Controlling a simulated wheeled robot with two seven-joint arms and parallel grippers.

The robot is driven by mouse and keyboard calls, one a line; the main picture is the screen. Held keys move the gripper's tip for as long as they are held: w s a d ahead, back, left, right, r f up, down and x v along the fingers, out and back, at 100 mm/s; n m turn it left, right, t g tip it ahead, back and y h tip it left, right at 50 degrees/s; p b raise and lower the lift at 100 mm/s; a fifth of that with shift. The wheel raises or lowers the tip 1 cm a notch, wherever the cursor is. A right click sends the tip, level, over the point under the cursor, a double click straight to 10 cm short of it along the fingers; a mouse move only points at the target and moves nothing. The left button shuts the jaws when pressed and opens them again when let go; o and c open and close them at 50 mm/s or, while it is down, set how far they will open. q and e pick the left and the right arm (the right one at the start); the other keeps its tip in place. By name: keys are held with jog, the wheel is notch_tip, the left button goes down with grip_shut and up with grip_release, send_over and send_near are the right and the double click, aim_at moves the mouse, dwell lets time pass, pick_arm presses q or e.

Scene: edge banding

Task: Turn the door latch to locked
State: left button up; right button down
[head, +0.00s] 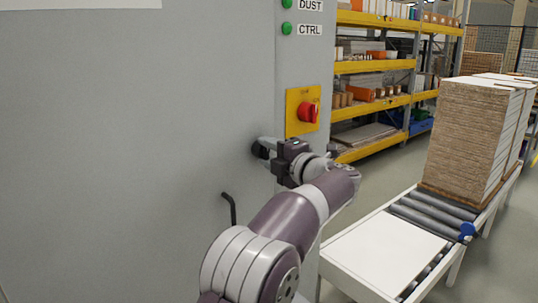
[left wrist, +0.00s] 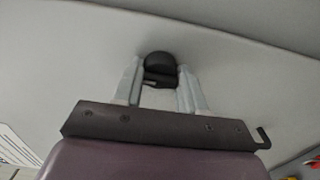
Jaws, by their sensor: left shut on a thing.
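The door latch (head: 259,150) is a small black knob on the grey cabinet door (head: 120,150), near the door's right edge. My left gripper (head: 269,146) reaches it from the right and is shut on it. In the left wrist view the dark rounded latch (left wrist: 160,64) sits between the two pale fingertips (left wrist: 160,78). The fingers cover part of it, and I cannot tell which way it is turned. My right gripper is not in view.
A black L-shaped handle (head: 231,207) sticks out of the door below the latch. A red rotary switch on a yellow plate (head: 302,111) is just above my gripper. A roller conveyor (head: 390,250) with stacked boards (head: 468,135) stands at right, before yellow shelving (head: 375,67).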

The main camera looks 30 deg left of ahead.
pick_arm(q)
jog(key=o, duration=1.1)
jog(key=shift+c, duration=0.2)
jog(key=b+v, duration=0.1)
jog(key=v, duration=1.1)
jog(key=shift+d+b, duration=0.3)
jog(key=shift+d, duration=0.05)
jog(key=shift+s+f, duration=0.1)
jog(key=shift+s, duration=0.05)
